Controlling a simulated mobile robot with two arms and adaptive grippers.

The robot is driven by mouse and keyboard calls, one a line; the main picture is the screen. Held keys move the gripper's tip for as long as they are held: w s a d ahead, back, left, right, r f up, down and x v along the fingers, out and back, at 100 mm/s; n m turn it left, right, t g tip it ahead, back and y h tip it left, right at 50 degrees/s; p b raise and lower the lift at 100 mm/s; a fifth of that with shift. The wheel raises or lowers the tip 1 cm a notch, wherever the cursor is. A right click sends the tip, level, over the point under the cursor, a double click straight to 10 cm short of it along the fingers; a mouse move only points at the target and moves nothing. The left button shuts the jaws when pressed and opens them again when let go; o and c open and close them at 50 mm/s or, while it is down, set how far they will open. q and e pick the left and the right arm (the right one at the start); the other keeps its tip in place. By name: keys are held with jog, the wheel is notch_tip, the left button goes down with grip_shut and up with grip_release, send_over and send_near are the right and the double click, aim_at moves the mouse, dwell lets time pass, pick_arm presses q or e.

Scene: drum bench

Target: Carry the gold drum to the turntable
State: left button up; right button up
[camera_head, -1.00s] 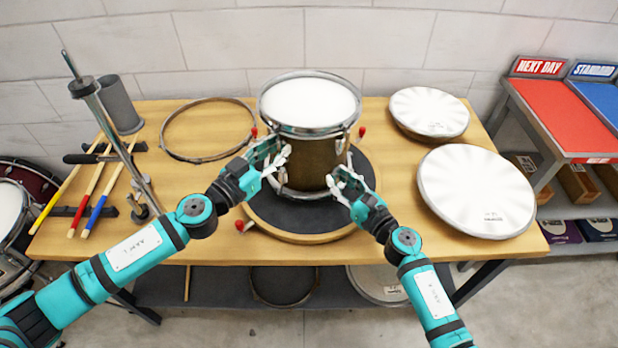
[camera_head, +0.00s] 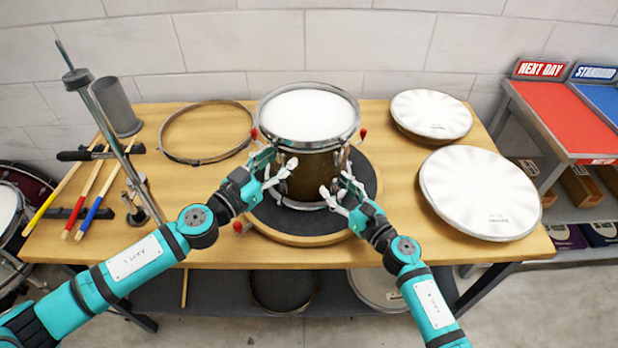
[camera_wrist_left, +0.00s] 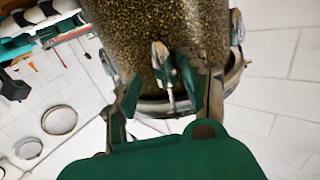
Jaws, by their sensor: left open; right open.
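The gold drum (camera_head: 316,172) stands upright over the turntable (camera_head: 300,239), a round wooden disc with a dark top. It appears to rest on that top. Its white head faces up inside a chrome hoop. My left gripper (camera_head: 278,174) is open at the drum's left front side. My right gripper (camera_head: 342,194) is open at its right front side, near the lower hoop. In the left wrist view, the sparkly gold shell (camera_wrist_left: 165,25) fills the top, and a chrome lug lies between the open left fingers (camera_wrist_left: 165,90). The drum's far side is hidden.
A bare hoop (camera_head: 207,132) lies left of the drum. Two white drumheads (camera_head: 430,113) (camera_head: 480,195) lie at the right. Shelves with red and blue tops (camera_head: 560,118) stand beyond the bench.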

pick_arm(q)
jog(key=shift+a, duration=0.1)
pick_arm(e)
jog(key=shift+d+f, duration=0.1)
pick_arm(q)
jog(key=shift+s+a+f, duration=0.15)
jog(key=shift+s+a, duration=0.1)
pick_arm(e)
jog(key=shift+d+f, duration=0.1)
pick_arm(q)
jog(key=v, duration=1.1)
jog(key=shift+s, duration=0.2)
pick_arm(e)
jog(key=v, duration=1.2)
